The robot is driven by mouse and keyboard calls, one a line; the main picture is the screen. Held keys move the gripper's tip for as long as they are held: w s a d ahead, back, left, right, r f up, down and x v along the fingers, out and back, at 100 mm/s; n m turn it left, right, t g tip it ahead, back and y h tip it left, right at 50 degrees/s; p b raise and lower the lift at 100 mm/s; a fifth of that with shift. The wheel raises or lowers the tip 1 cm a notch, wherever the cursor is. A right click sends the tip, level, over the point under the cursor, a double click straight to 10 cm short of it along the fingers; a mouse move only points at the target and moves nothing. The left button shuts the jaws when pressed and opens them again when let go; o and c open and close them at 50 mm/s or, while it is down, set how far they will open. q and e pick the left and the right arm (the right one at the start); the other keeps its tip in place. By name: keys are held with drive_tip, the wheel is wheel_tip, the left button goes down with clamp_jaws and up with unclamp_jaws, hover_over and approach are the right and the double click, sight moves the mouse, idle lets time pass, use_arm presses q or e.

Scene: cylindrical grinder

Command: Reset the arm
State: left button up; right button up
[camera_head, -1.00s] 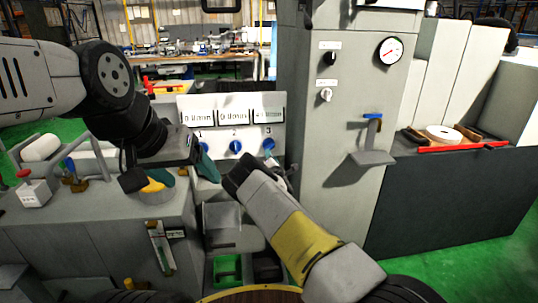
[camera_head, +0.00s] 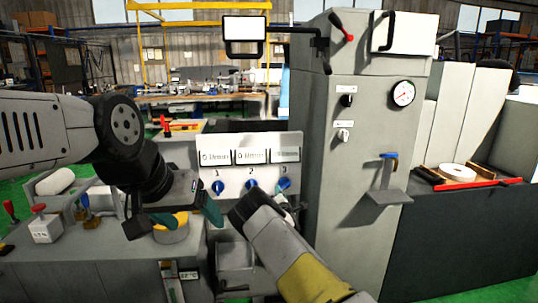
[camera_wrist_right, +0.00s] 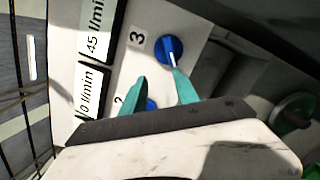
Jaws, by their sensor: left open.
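My left gripper (camera_head: 180,216) hangs on the left with its teal fingers spread wide, above a grey cylinder with a yellow top (camera_head: 171,231). I see nothing held in it. The panel (camera_head: 240,148) has three displays and blue knobs numbered 1, 2 and 3. My right arm comes up from the bottom, and its gripper is mostly hidden behind its wrist near knob 3 (camera_head: 285,184). In the right wrist view, the right gripper's (camera_wrist_right: 160,74) teal fingers are apart and empty. One tip is near knob 3 (camera_wrist_right: 169,50); I cannot tell whether they touch.
A tall grey cabinet (camera_head: 350,215) with a gauge (camera_head: 403,93) stands right of the panel. A red bar (camera_head: 478,186) and a white disc (camera_head: 457,172) lie on the right-hand machine. Levers (camera_head: 45,228) stand at the left. Green floor shows around the machine.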

drive_tip(key=s+d+r+m+g+h, duration=0.2)
drive_tip(key=d+r+m+g+h, duration=0.15)
drive_tip(key=d+r+m, duration=0.65)
drive_tip(key=s+d+r+m+g, duration=0.3)
drive_tip(key=s+d+r+m, duration=0.3)
drive_tip(key=s, duration=0.3)
drive_tip(key=s+a+r+m+g+y, duration=0.1)
drive_tip(key=s+a+r+m+y, duration=0.15)
drive_tip(key=s+r, duration=0.65)
drive_tip(key=s+a+r+m+g+y, duration=0.2)
drive_tip(key=s+r+m, duration=0.1)
drive_tip(key=s, duration=1.1)
drive_tip(key=s+a+m+g, duration=0.2)
drive_tip(key=s+m, duration=0.1)
drive_tip(key=s, duration=2.2)
drive_tip(key=shift+s+a+r, duration=0.3)
